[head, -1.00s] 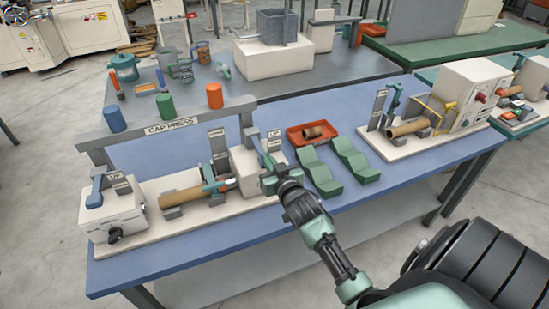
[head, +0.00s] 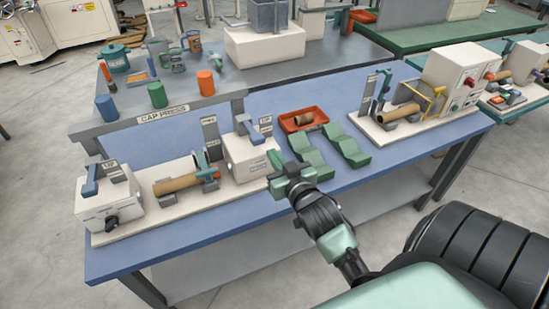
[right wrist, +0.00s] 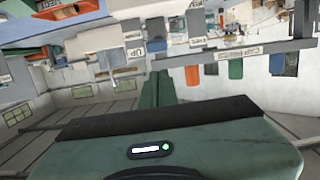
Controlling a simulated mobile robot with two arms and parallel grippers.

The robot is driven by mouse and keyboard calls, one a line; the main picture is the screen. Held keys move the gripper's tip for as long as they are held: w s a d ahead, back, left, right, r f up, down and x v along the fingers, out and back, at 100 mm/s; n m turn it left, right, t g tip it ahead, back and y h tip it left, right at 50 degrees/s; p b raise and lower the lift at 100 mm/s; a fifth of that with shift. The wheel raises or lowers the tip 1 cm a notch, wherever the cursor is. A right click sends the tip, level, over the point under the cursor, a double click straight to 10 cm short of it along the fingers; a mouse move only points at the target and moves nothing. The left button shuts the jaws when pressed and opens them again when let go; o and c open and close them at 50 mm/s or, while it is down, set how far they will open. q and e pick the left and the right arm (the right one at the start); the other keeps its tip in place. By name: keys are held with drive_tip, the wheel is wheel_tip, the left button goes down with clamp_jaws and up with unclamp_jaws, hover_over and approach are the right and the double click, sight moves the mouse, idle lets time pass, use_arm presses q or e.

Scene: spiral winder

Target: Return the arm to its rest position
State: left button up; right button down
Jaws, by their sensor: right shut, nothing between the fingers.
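My right gripper (head: 286,172) is over the front edge of the blue table, just right of the white block of the cap press station (head: 250,158). Its fingers are together with nothing between them. In the right wrist view the two green fingers (right wrist: 157,90) lie side by side, pointing away from the camera toward the bench. A brown tube (head: 178,183) lies in grey supports on the white base, under a teal clamp, apart from the gripper. My left gripper is not in view.
Green stepped blocks (head: 310,157) and a red tray (head: 303,119) holding a brown piece lie close behind and right of the gripper. A second station (head: 405,122) with a brown tube stands at the right. Open floor lies before the table.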

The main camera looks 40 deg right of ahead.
drive_tip(key=shift+w, duration=0.15)
idle(0.6)
drive_tip(key=s+a+f+n+g+y, duration=0.1)
drive_tip(key=s+a+f+n+g, duration=0.1)
drive_tip(key=s+a+f+g, duration=0.45)
drive_tip(key=s+a+f+n+g+y, duration=0.1)
drive_tip(key=s+a+f+g+y, duration=0.15)
drive_tip(key=s, duration=0.65)
drive_tip(key=s+a+f+n+g, duration=0.25)
drive_tip(key=s+a+f, duration=0.2)
drive_tip(key=s, duration=0.35)
wheel_tip(320, 180, down, 30)
drive_tip(key=s+g+b, duration=0.2)
drive_tip(key=b, duration=0.1)
drive_tip(key=s+d+f+g+b, duration=0.1)
drive_tip(key=s+d+f, duration=0.1)
drive_tip(key=s+f, duration=1.4)
drive_tip(key=shift+f+b, duration=0.3)
